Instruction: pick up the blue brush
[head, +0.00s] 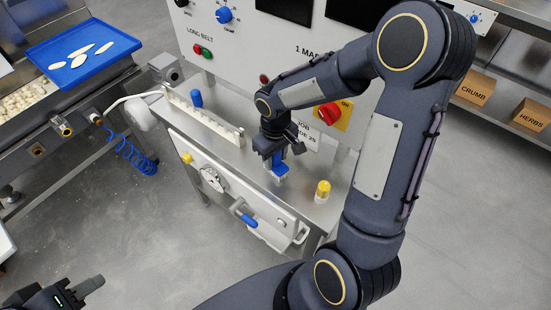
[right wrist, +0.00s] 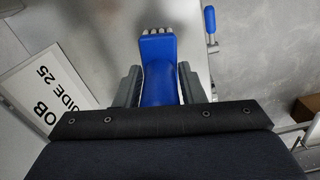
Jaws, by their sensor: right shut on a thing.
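The blue brush (head: 279,171) is at the steel bench top, below my right gripper (head: 277,156) in the head view. In the right wrist view the brush (right wrist: 160,82) has a wide blue body with pale bristles at its far end. It sits between the two grey fingers of my right gripper (right wrist: 158,88), which is shut on it. I cannot tell whether the bristles touch the bench. My left gripper (head: 78,294) shows only in part at the lower left corner, far from the brush, and its opening cannot be made out.
The steel bench (head: 258,178) carries a pale toothed rail (head: 215,122), a blue-topped item (head: 196,99) and a yellow-capped shaker (head: 323,190). A white panel with a red knob (head: 328,114) stands behind. A blue tray (head: 100,62) lies at the upper left. Open floor lies in front.

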